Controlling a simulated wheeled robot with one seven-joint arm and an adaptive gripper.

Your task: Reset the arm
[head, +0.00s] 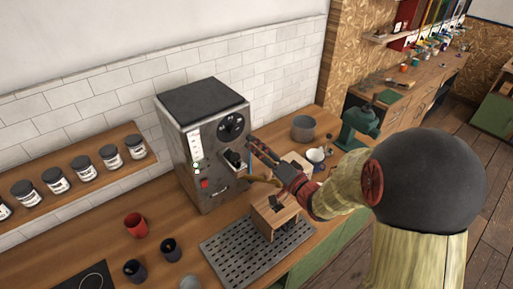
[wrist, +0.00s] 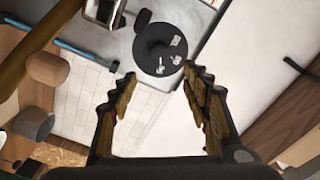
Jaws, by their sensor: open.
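My arm reaches in from the right, over the counter. My gripper (head: 262,152) is at the front of the steel machine (head: 205,160), close to its controls. In the wrist view my gripper (wrist: 160,80) has its two fingers spread with nothing between the tips. A black round knob (wrist: 161,48) with white marks shows beyond the fingertips, apart from them. In the head view the machine's dark dial (head: 231,127) is just left of and above the gripper.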

